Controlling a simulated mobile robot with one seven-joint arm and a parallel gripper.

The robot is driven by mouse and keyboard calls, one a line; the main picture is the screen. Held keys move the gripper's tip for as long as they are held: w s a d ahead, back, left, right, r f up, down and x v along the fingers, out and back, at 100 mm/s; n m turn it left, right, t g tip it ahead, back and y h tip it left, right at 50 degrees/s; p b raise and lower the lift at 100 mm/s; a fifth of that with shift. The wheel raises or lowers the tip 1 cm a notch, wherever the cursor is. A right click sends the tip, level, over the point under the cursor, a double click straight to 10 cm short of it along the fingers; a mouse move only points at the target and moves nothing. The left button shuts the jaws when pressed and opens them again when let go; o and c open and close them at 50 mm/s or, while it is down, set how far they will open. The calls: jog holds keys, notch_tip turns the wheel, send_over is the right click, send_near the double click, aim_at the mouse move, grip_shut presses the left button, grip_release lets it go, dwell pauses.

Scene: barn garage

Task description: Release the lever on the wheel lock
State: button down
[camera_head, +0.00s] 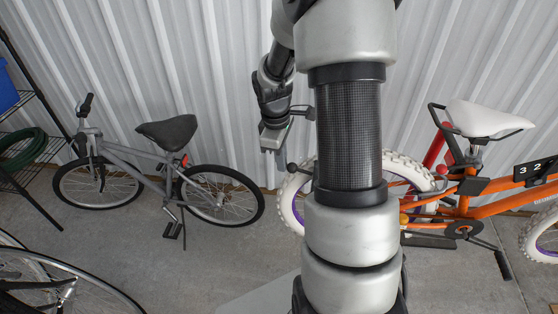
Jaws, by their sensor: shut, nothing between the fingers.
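My gripper (271,139) hangs at upper centre, in front of the corrugated wall, and points down. It is shut, with nothing seen in it. A thin dark rod with a black knob (309,113) shows just right of it, partly behind my arm. Below, a black ball knob (292,168) sits at the left edge of the orange bicycle's white-tyred wheel (290,205). It is apart from my gripper in the picture. These knobs may belong to the wheel lock, but I cannot tell which is its lever. My arm hides much of the wheel and the area around it.
The orange bicycle (505,199) with a white saddle stands at right. A grey bicycle (140,165) stands at left against the wall. Another wheel (75,284) is at lower left, near a dark wire shelf (20,133). Bare concrete floor (215,268) lies between them.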

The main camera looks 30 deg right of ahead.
jog(key=shift+s+d+r+p, duration=0.2)
jog(key=shift+d+r+p, duration=0.1)
jog(key=shift+r+p, duration=0.25)
jog(key=shift+s+d+r+p, duration=0.25)
jog(key=shift+r+p, duration=0.2)
jog(key=shift+p, duration=0.15)
